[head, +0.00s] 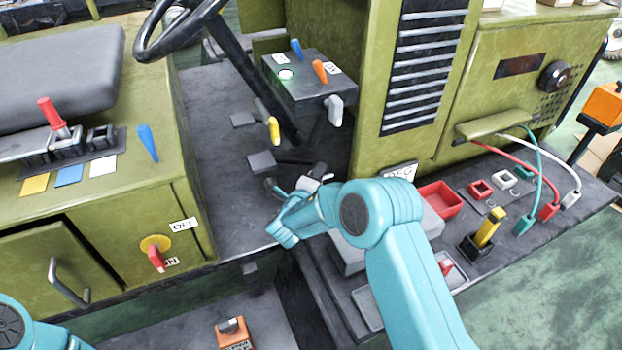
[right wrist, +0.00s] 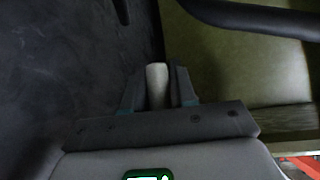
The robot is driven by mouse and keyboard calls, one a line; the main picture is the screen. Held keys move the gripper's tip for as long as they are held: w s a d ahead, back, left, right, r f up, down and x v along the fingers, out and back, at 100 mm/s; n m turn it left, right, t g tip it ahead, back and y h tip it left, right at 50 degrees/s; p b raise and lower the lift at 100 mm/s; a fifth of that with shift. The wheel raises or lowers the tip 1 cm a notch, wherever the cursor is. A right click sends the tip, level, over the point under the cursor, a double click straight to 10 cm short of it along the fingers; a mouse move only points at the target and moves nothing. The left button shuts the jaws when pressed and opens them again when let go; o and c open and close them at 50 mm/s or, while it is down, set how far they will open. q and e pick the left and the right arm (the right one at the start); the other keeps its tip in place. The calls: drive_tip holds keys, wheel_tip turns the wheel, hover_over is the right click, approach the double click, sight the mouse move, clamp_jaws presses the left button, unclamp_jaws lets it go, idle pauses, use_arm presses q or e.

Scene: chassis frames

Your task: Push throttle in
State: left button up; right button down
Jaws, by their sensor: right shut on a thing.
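My right gripper (head: 318,173) is low in the footwell in the head view, in front of the olive panel. In the right wrist view its two dark fingers (right wrist: 158,82) are shut on a pale, rounded knob or handle (right wrist: 157,90), likely the throttle. The knob's mount is hidden, so I cannot tell how far in it is. In the head view my right arm hides what the gripper holds. My left gripper is out of view; only a piece of my left arm shows at the bottom left.
A red tray (head: 440,200) and a yellow-handled lever (head: 488,228) are right of my arm.

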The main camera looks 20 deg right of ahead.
drive_tip(key=shift+d, duration=0.25)
drive_tip(key=c, duration=1.1)
unclamp_jaws()
drive_tip(key=shift+c, duration=0.2)
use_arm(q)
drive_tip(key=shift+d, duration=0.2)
use_arm(e)
drive_tip(key=shift+o, duration=0.6)
drive_tip(key=shift+d, duration=0.1)
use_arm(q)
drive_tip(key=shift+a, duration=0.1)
use_arm(e)
drive_tip(key=shift+s+a, duration=0.3)
drive_tip(key=shift+a, duration=0.15)
use_arm(q)
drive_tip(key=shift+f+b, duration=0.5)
drive_tip(key=shift+b, duration=0.05)
use_arm(e)
drive_tip(key=v, duration=1.5)
drive_tip(key=shift+s, duration=0.2)
drive_tip(key=shift+a+r, duration=0.1)
drive_tip(key=shift+a, duration=0.05)
